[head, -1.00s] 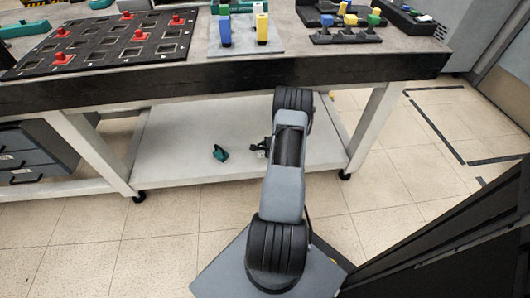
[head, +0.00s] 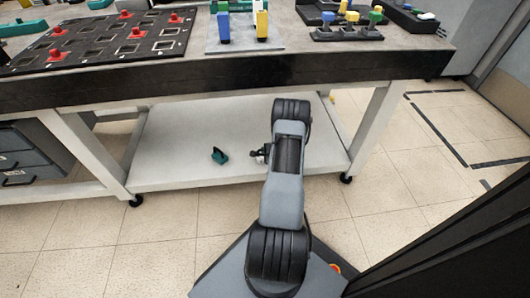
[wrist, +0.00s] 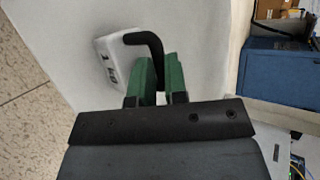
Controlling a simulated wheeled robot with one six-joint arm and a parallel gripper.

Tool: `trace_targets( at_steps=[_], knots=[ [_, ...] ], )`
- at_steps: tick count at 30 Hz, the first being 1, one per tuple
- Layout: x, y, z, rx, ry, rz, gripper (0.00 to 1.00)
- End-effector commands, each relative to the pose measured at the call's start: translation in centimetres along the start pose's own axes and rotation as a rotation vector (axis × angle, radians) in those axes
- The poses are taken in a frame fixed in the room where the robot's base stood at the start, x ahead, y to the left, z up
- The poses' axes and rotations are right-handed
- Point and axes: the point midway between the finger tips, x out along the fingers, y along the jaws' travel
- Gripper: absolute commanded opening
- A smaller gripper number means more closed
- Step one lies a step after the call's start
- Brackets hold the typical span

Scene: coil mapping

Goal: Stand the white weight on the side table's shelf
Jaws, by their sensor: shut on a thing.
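The white weight (wrist: 108,62) is a block with dark "1 kg" lettering and a bent black handle (wrist: 150,42). My gripper (wrist: 158,72) has green fingers, shut on the black handle, with the weight beside the fingertips. The weight looks tilted in the wrist view. A pale surface lies behind it; I cannot tell whether they touch. In the head view a white lower shelf (head: 190,135) spans under the table. A small dark and white part of my gripper or its load shows beside my arm there; my arm hides the rest.
A small teal object (head: 219,155) lies on the shelf, left of my arm. White table legs (head: 376,125) bound the shelf. The tabletop's dark front edge (head: 230,85) overhangs it. A blue box (wrist: 277,70) shows at right in the wrist view. The shelf's left part is clear.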

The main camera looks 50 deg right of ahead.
Motion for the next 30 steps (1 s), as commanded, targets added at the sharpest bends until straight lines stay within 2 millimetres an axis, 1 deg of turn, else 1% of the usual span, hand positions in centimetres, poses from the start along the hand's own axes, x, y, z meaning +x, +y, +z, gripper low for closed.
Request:
trace_targets(
  at_steps=[3, 4, 9, 12, 19, 22, 26, 30],
  knots=[
    [0.2, 0.0, -0.1, -0.002, -0.001, -0.006, 0.0],
    [0.1, 0.2, -0.1, 0.0, 0.0, 0.0, 0.15],
    [0.1, 0.2, -0.1, 0.0, 0.0, 0.0, 0.32],
    [0.1, 0.2, -0.1, 0.0, 0.0, 0.0, 0.39],
    [0.0, 0.1, 0.0, 0.0, 0.0, 0.0, 0.39],
    [-0.7, -0.1, 0.0, 0.002, 0.001, 0.002, 0.39],
    [-2.8, -0.4, 0.0, 0.002, 0.002, 0.0, 0.39],
    [-5.6, -0.4, 0.0, 0.004, 0.003, 0.001, 0.39]
  ],
)
